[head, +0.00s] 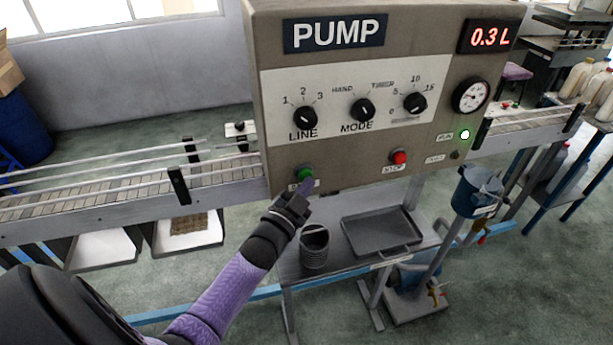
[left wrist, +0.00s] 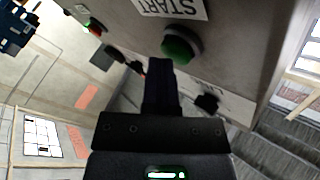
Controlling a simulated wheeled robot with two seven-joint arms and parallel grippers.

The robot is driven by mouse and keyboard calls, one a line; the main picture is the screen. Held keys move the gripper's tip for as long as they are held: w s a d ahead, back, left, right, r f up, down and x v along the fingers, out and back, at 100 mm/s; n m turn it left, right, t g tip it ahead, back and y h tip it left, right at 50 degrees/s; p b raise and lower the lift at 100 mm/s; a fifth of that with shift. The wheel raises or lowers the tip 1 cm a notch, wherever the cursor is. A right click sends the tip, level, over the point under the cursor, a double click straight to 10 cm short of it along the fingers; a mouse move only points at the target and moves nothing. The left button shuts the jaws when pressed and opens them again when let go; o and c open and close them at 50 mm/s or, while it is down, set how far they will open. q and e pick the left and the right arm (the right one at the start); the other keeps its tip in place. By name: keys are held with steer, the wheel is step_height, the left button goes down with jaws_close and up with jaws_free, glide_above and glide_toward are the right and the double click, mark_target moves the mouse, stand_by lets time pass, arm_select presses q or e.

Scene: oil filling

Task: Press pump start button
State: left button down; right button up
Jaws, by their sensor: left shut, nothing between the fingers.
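The pump box (head: 420,60) fills the upper middle of the head view, with a green start button (head: 305,173) at its lower left and a red stop button (head: 399,157) to the right. My left gripper (head: 301,192) is shut and empty, its tip at the lower edge of the green button in the head view. In the left wrist view the START label (left wrist: 172,8) shows upside down beside the green button (left wrist: 181,45), and the shut fingertips (left wrist: 158,68) are close to it; I cannot tell whether they touch. My right gripper is not in view.
A display (head: 489,37) reads 0.3 L, and a green lamp (head: 464,134) is lit. Below the box, a low table carries a dark tray (head: 380,234) and a ribbed grey cup (head: 314,247). A conveyor (head: 70,203) runs behind on both sides.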

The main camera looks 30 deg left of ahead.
arm_select(q)
steer(key=shift+s+d+p, duration=0.35)
steer(key=shift+s+d, duration=0.1)
steer(key=shift+d, duration=0.1)
steer(key=s+d+p, duration=0.2)
steer(key=s+d, duration=0.1)
steer(key=shift+s+d, duration=0.15)
steer(key=shift+d, duration=0.25)
stand_by(0.6)
